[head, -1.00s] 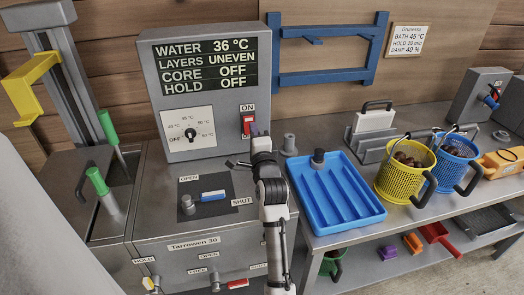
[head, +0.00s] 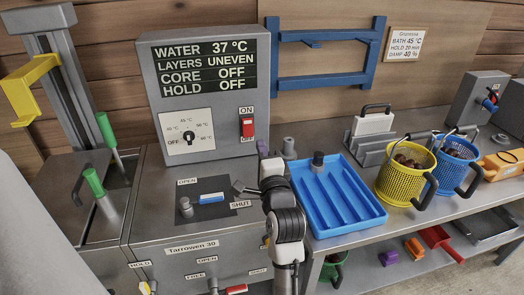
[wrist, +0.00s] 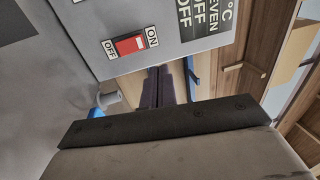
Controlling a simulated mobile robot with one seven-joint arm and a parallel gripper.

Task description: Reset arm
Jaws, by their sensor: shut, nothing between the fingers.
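My gripper (head: 263,150) is up in front of the grey bath unit, just below and right of its red switch (head: 247,127). In the wrist view its dark fingers (wrist: 157,87) lie side by side, shut, with nothing held. The red switch (wrist: 130,44) also shows there, apart from the fingers, between its OFF and ON labels. The display (head: 207,65) reads water 37 °C, layers uneven, core off, hold off. My arm hides part of the unit's right front.
A blue tray (head: 335,193) stands right of my arm, with yellow (head: 405,180) and blue (head: 455,173) baskets of chestnuts beyond it. A blue rack (head: 325,80) hangs on the wall. A blue-handled lever (head: 211,198) lies between OPEN and SHUT labels.

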